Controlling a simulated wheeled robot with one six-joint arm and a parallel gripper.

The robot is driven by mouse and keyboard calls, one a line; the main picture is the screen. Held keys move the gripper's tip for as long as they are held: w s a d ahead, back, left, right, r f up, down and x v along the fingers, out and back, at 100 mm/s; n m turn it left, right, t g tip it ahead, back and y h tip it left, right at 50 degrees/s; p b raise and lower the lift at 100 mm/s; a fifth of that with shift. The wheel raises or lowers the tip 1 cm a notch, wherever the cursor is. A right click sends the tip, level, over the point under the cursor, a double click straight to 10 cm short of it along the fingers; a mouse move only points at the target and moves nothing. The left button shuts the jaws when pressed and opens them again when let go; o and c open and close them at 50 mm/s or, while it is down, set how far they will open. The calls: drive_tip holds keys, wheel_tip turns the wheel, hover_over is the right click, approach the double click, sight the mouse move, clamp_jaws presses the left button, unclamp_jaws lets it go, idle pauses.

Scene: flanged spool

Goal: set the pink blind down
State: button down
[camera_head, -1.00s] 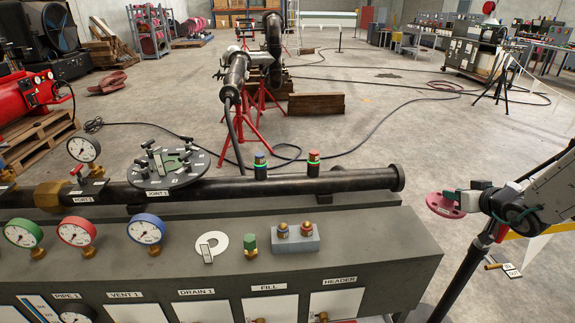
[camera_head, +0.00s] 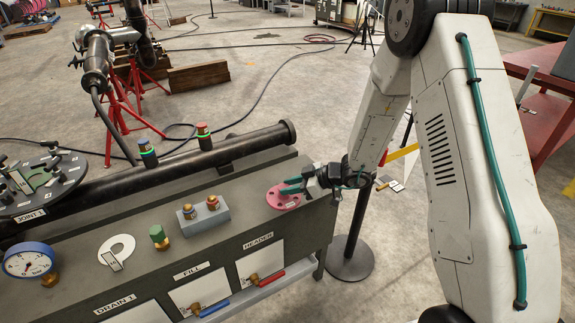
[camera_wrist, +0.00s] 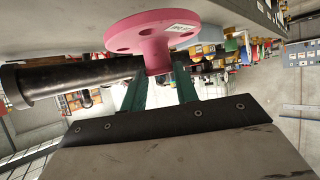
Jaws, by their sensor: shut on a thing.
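The pink blind (camera_head: 283,200) is a round disc with holes, at the right end of the grey bench top (camera_head: 240,205) in the head view. In the wrist view the pink blind (camera_wrist: 150,32) shows its disc, a short hub and a white label. My gripper (camera_head: 293,186) has teal fingers and reaches in from the right. In the wrist view my gripper (camera_wrist: 160,80) is shut on the hub, one finger on each side. The disc is at or just over the bench top; I cannot tell whether it touches.
A black pipe (camera_head: 240,148) runs along the back of the bench. A grey block with two brass fittings (camera_head: 203,217), a green fitting (camera_head: 158,237) and a white ring-shaped tag (camera_head: 117,252) stand left of the blind. A stand (camera_head: 350,255) is beyond the bench's right end.

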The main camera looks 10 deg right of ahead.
drive_tip(key=w+d, duration=0.3)
drive_tip(key=w, duration=0.1)
drive_tip(key=w+d+f, duration=0.1)
drive_tip(key=w+d, duration=0.5)
drive_tip(key=w, duration=0.1)
drive_tip(key=shift+w+f, duration=0.15)
drive_tip(key=shift+w, duration=0.15)
drive_tip(key=shift+d+f, duration=0.1)
drive_tip(key=shift+f, duration=1.65)
drive_tip(key=shift+f, duration=0.15)
drive_tip(key=c, duration=1.1)
unclamp_jaws()
drive_tip(key=shift+o, duration=0.2)
